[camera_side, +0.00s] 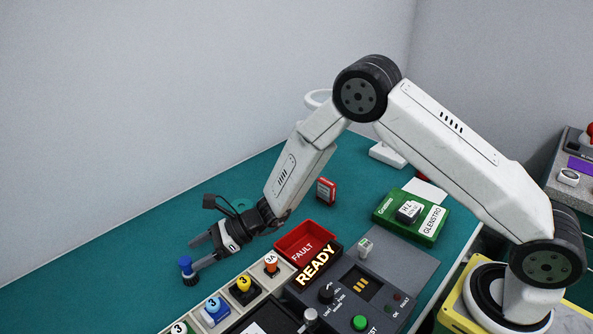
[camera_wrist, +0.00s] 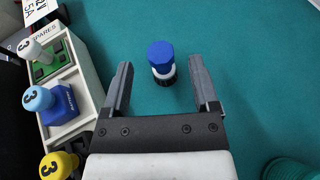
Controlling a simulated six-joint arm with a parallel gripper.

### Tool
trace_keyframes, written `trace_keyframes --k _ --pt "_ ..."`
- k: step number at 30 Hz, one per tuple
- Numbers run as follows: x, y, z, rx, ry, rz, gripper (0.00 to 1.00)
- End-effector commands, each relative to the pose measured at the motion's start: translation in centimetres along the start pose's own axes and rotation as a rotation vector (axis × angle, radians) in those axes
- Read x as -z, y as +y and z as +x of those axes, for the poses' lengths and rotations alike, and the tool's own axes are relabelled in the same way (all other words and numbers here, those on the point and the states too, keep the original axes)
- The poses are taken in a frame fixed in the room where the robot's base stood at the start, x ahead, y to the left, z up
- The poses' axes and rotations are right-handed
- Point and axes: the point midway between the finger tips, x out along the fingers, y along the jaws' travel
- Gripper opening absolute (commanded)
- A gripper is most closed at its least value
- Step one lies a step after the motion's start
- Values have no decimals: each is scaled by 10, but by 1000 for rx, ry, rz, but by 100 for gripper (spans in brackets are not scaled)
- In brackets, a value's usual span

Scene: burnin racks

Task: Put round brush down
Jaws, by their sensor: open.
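The round brush (camera_wrist: 161,58) has a blue top, a white collar and a dark ringed lower part. It appears to stand upright on the teal mat, and it also shows in the side view (camera_side: 186,265) at the lower left. My gripper (camera_wrist: 160,72) is open, with one finger on each side of the brush in the wrist view and gaps between. In the side view my gripper (camera_side: 192,257) is low over the mat at the brush. Whether a finger touches it cannot be told there.
A rack with numbered, coloured-top pieces (camera_side: 244,284) lies right of the brush. Beyond are a red FAULT bin (camera_side: 305,240), a lit READY sign (camera_side: 318,264) and a green box (camera_side: 411,217). A teal round thing (camera_wrist: 290,168) is at the wrist view's lower right. Mat left of the brush is clear.

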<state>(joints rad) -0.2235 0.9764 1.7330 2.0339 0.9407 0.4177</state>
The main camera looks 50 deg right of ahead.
Motion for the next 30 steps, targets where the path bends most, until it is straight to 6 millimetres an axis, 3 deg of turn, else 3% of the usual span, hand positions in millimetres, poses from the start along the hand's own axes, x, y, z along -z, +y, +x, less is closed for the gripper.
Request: trace_keyframes --k 6,12,30 --pt "0 -1 -36 3 -1 0 77" --pt "0 0 -55 2 -1 0 77" --pt "0 0 -61 0 -1 -1 77"
